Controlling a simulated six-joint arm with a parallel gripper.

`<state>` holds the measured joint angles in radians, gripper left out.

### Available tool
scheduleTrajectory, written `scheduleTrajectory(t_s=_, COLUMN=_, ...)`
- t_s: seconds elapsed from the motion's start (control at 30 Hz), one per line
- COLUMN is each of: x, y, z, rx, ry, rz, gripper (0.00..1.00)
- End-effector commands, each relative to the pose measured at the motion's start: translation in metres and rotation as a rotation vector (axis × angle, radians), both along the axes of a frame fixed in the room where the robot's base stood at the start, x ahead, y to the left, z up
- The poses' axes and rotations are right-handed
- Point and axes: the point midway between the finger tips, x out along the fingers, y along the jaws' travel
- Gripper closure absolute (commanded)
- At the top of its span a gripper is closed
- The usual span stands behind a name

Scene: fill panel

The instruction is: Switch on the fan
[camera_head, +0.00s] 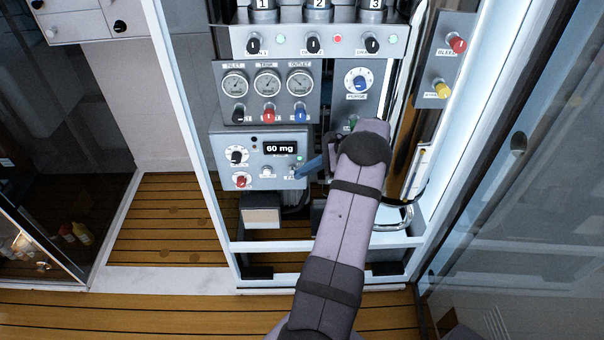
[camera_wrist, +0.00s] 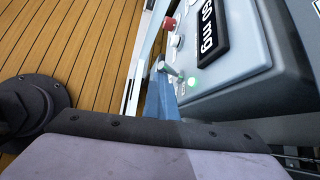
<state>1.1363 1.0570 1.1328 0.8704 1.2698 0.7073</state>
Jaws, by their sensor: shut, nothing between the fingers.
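The fan switch (camera_head: 293,170) is a small metal lever at the lower right of the grey control box (camera_head: 222,143), above a partly hidden label that seems to read FAN. In the wrist view the lever (camera_wrist: 166,69) sticks out from the box face beside a lit green lamp (camera_wrist: 193,83). The lamp (camera_head: 299,158) also glows green in the head view, above the lever.
The box also carries a 60 mg display (camera_head: 279,148), a black dial (camera_head: 237,155) and a red knob (camera_head: 241,181). Above stands a gauge panel (camera_head: 268,101) with several knobs. A vertical metal pipe (camera_head: 408,90) runs right of my arm. Wooden floor lies open to the left.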

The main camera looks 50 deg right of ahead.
Motion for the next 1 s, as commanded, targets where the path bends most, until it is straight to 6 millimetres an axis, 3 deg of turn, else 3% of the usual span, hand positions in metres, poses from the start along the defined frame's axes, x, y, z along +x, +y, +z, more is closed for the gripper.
scheduleTrajectory(t_s=0.03, x=0.012, y=-0.006, z=0.042, rx=-0.013, ry=-0.058, rz=0.001, gripper=1.0)
scheduleTrajectory(t_s=0.3, x=0.011, y=-0.004, z=0.077, rx=-0.006, ry=-0.045, rz=0.002, gripper=1.0)
scheduleTrajectory(t_s=0.53, x=0.01, y=-0.004, z=0.089, rx=-0.003, ry=-0.039, rz=0.001, gripper=1.0)
scheduleTrajectory(t_s=1.0, x=0.009, y=-0.004, z=0.089, rx=-0.002, ry=-0.037, rz=0.0, gripper=1.0)
